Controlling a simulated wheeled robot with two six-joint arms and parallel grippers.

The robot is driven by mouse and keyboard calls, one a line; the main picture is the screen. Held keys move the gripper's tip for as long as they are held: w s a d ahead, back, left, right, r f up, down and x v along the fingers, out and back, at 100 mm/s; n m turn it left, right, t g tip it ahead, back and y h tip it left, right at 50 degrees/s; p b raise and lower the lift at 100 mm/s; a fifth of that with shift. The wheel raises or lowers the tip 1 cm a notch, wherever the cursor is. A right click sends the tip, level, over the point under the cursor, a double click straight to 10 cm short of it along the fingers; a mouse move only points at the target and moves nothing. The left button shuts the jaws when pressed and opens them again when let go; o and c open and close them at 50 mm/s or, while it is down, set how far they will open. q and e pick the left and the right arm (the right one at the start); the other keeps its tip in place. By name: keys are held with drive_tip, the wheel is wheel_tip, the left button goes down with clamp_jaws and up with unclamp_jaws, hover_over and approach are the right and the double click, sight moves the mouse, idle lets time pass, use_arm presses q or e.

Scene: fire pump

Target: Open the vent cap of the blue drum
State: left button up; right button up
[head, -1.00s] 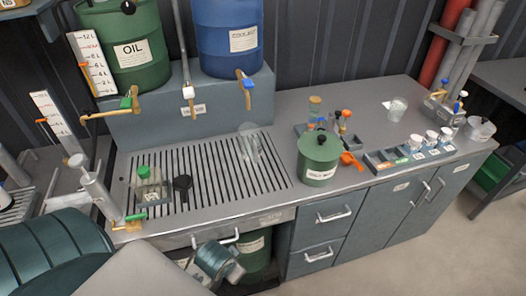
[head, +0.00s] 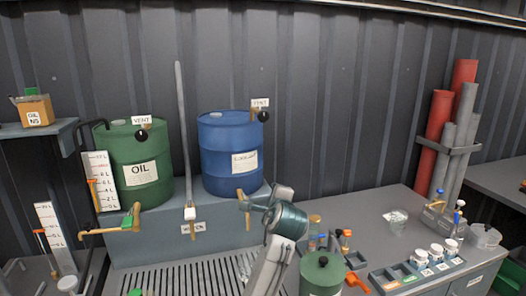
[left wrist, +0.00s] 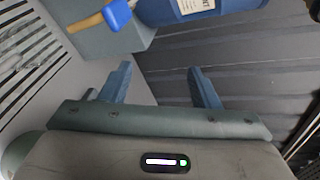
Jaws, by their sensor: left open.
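The blue drum (head: 228,160) stands on the grey raised block in the head view. Its black round vent cap (head: 263,116) sits at the upper right of its top, beside a brass-coloured piece and under a VENT sign (head: 260,102). My left gripper (head: 266,198) is in front of the drum's lower right, near the drum's tap (head: 241,200) and well below the cap. In the left wrist view my left gripper (left wrist: 160,70) is open and empty, with the drum's lower part (left wrist: 185,10) and the blue tap handle (left wrist: 116,14) beyond it. The right gripper is not in view.
A green OIL drum (head: 140,165) with its own black vent cap (head: 142,134) stands at left. A green pot (head: 322,272) and small bottles stand on the bench. The wall is close behind the drums.

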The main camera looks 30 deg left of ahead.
sight(264, 117)
use_arm(q)
drive_tip(key=w+a+r+m+y, duration=0.1)
drive_tip(key=w+r+m+y, duration=0.1)
drive_tip(key=r, duration=0.8)
drive_tip(key=w+a+r+m+y, duration=0.1)
drive_tip(key=w+r+y, duration=0.1)
drive_tip(key=r, duration=0.9)
drive_tip(key=p+x, duration=0.5)
drive_tip(key=x, duration=0.4)
drive_tip(key=shift+w+a, duration=0.15)
drive_tip(key=shift+a, duration=0.05)
drive_tip(key=shift+w+a+f, duration=0.1)
drive_tip(key=shift+w+a, duration=0.3)
drive_tip(key=shift+w, duration=0.05)
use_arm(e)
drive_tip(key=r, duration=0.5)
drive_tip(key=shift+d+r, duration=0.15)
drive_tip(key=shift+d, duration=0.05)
use_arm(q)
drive_tip(key=c, duration=1)
